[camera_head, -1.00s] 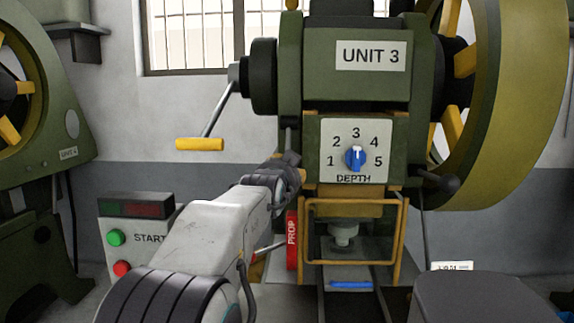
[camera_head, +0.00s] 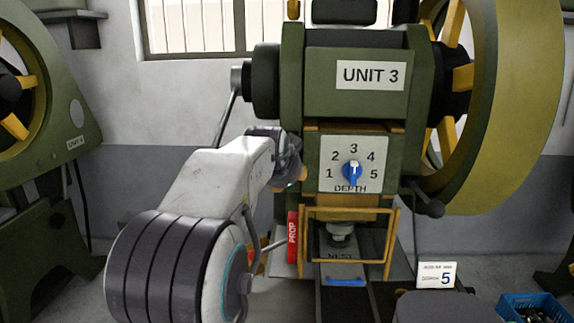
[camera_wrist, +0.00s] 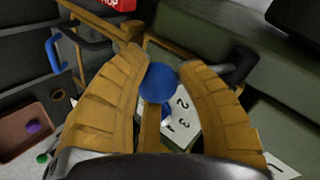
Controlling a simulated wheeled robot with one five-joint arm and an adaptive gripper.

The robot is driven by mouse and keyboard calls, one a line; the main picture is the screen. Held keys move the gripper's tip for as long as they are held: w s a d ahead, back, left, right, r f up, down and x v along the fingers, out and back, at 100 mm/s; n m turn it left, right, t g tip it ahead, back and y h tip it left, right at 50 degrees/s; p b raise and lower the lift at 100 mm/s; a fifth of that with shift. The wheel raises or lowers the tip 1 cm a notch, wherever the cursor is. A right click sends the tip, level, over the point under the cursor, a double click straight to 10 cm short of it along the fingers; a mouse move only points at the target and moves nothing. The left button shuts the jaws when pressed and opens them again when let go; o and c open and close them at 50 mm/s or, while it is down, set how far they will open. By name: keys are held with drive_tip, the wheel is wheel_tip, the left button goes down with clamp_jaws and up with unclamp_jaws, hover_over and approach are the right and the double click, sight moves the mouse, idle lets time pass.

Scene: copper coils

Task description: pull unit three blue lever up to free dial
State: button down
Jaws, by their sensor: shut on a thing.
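The green press marked UNIT 3 (camera_head: 371,75) stands ahead. Its white DEPTH panel (camera_head: 327,150) carries a blue dial (camera_head: 352,172) with its white pointer turned up toward 3. My gripper (camera_head: 297,175) is at the left edge of this panel, mostly hidden behind my own wrist. In the wrist view my yellow fingers (camera_wrist: 160,92) are closed around a round blue knob (camera_wrist: 161,82), which looks like the end of the blue lever. The lever itself is hidden in the head view. The panel with its numbers (camera_wrist: 182,112) shows just beyond the knob.
A red PROP bar (camera_head: 292,240) and a yellow guard frame (camera_head: 348,211) are below the panel. A crank (camera_head: 226,118) sticks out at upper left, partly behind my arm. A black-knobbed lever (camera_head: 430,207) juts out at right. A card marked 5 (camera_head: 436,275) and blue crate (camera_head: 533,308) are lower right.

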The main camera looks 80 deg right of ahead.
drive_tip(key=shift+r+p, duration=0.55)
drive_tip(key=shift+r, duration=0.05)
drive_tip(key=c, duration=1.3)
unclamp_jaws()
drive_tip(key=o, duration=0.6)
drive_tip(key=shift+s+f, duration=0.1)
drive_tip(key=shift+f, duration=0.15)
drive_tip(key=shift+o, duration=0.2)
drive_tip(key=shift+a, duration=0.1)
drive_tip(key=v, duration=1.2)
drive_tip(key=shift+r, duration=0.2)
drive_tip(key=shift+d+n, duration=0.2)
drive_tip(key=shift+n, duration=0.1)
